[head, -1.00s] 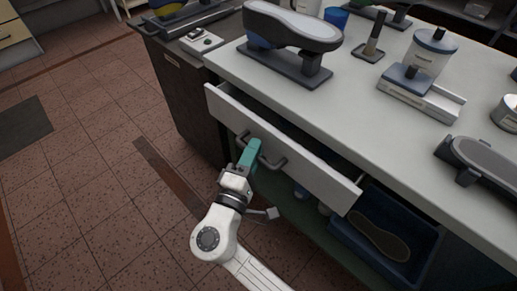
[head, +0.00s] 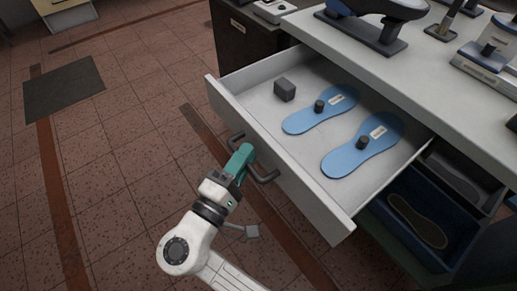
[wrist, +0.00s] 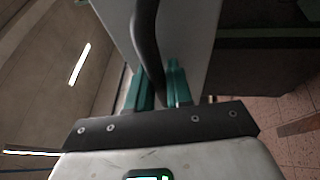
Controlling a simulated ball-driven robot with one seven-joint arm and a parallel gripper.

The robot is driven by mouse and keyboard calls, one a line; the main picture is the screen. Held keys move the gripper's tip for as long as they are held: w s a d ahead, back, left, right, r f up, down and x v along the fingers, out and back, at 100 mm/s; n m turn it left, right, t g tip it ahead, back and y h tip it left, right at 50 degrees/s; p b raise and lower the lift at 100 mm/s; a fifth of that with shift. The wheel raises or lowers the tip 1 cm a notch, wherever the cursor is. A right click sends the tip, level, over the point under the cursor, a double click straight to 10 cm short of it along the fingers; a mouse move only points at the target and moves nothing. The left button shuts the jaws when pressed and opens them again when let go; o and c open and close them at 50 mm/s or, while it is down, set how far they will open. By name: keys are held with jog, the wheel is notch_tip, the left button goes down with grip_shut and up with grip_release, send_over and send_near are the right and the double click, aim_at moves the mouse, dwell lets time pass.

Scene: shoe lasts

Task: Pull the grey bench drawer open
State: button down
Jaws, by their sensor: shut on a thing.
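The grey bench drawer (head: 268,155) stands far out from the bench in the head view, with its inside showing. Its dark bar handle (head: 264,177) is on the front face. In the wrist view, the dark handle (wrist: 147,45) runs down between the two teal fingers (wrist: 160,88) of my gripper, close to the pale drawer front (wrist: 190,40).
Inside the drawer lie two blue insoles (head: 312,119) (head: 350,158) with small dark knobs, and a dark grey cube (head: 285,89). A blue bin (head: 402,232) with a sole is below right. The bench top (head: 440,80) holds shoe lasts.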

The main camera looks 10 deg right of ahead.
jog(key=shift+s+a+f, duration=0.1)
jog(key=shift+s+a, duration=0.25)
jog(key=shift+a, duration=0.35)
jog(key=c, duration=1.4)
grip_release()
jog(key=v, duration=1)
jog(key=shift+s+a, duration=0.25)
jog(key=shift+s, duration=0.05)
